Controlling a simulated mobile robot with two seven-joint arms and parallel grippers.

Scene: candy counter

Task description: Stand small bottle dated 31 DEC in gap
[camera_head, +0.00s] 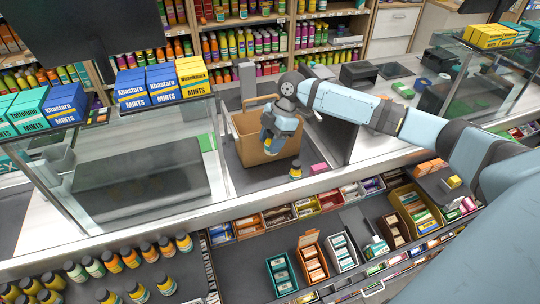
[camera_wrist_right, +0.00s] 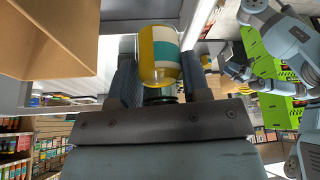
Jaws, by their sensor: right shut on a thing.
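My right gripper (camera_head: 268,138) is shut on a small bottle (camera_wrist_right: 160,52), which is yellow with a white and teal label. The gripper and bottle are at the brown basket (camera_head: 246,150) on the counter; no date can be read. A second small bottle with a dark cap (camera_head: 295,169) stands on the counter to the right of the basket. Rows of capped bottles (camera_head: 130,258) stand at the lower left. The near row has an open space (camera_head: 80,291) between bottles. An arm at the right of the right wrist view ends in a dark gripper (camera_wrist_right: 238,72), its jaws unclear.
Mint boxes (camera_head: 148,86) stand on a glass case left of the basket. A pink block (camera_head: 319,168) lies near the counter's front edge. Below are several candy trays (camera_head: 312,258). Shelves of bottles line the back. A dark screen hangs at the upper left.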

